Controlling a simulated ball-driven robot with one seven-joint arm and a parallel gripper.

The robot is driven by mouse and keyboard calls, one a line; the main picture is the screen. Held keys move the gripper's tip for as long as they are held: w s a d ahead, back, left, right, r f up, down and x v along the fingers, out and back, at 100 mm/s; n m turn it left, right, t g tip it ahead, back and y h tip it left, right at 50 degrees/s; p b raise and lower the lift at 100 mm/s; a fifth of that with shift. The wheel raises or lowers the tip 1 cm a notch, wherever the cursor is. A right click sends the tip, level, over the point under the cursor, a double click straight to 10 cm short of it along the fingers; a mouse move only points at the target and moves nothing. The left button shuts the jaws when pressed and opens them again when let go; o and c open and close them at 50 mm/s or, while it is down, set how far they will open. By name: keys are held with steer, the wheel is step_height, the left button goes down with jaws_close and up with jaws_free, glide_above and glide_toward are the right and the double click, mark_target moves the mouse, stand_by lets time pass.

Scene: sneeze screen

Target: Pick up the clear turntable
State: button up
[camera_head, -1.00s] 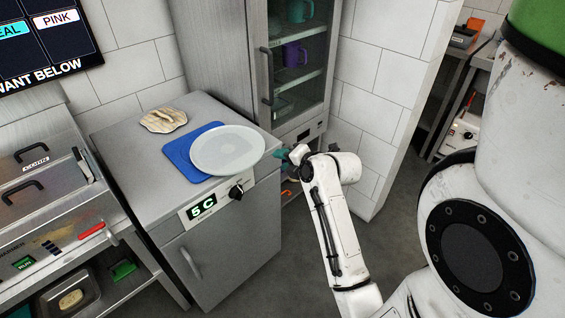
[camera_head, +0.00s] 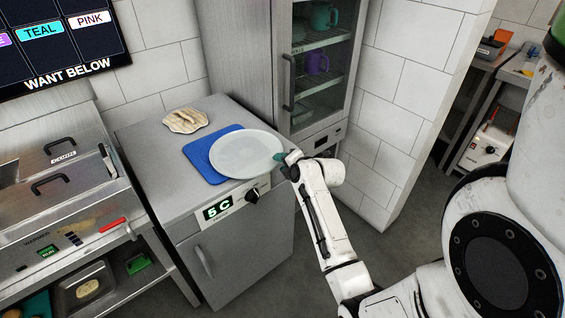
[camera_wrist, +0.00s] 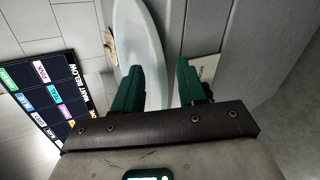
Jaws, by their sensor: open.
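The clear turntable (camera_head: 243,153) is a round, pale, translucent disc. It lies on top of the grey counter unit, partly over a blue mat (camera_head: 202,160) and reaching toward the unit's right edge. In the wrist view the turntable (camera_wrist: 139,45) shows as a tall pale oval behind the fingers. My gripper (camera_head: 283,157) is at the turntable's right rim in the head view. In the wrist view its two green fingers (camera_wrist: 158,80) are apart, and the rim appears between them. Whether they touch the disc I cannot tell.
A tan, lumpy cloth-like item (camera_head: 186,121) lies behind the mat. The unit's front has a 5 C display (camera_head: 217,210) and a knob (camera_head: 253,196). A tall glass-door cabinet (camera_head: 291,70) stands behind. A steel appliance (camera_head: 60,215) is at left.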

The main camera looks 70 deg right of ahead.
steer(key=shift+w+d+f, duration=0.15)
steer(key=shift+w, duration=0.1)
jaws_close()
stand_by(0.3)
stand_by(0.4)
jaws_free()
